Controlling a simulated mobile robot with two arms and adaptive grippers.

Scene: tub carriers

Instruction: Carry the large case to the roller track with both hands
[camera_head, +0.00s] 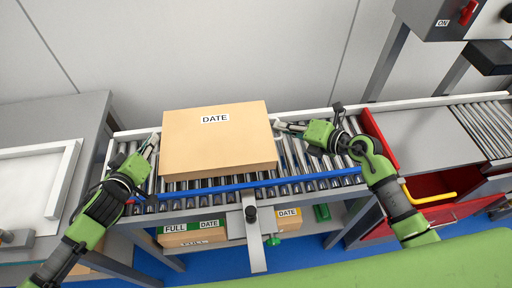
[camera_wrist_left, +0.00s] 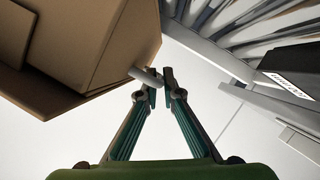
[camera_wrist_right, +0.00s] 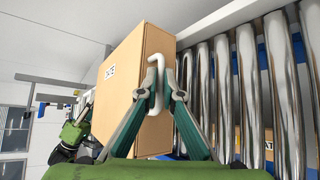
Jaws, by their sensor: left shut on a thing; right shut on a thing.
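The large case (camera_head: 220,145) is a tan box with a white DATE label on top. It is over the roller track (camera_head: 310,182), between my two grippers; I cannot tell whether it rests on the rollers. My left gripper (camera_head: 152,142) is at its left side, shut on a handle (camera_wrist_left: 146,76) that shows in the left wrist view. My right gripper (camera_head: 280,126) is at its right side, shut on a white handle (camera_wrist_right: 155,82) that shows in the right wrist view. The case's underside is hidden in the head view.
A blue rail (camera_head: 245,189) runs along the track's front edge. A red plate (camera_head: 380,138) stands at its right end. Smaller boxes (camera_head: 190,233) sit on a shelf below. A grey table with a white tray (camera_head: 30,180) is at the left. A grey machine (camera_head: 455,20) is at the upper right.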

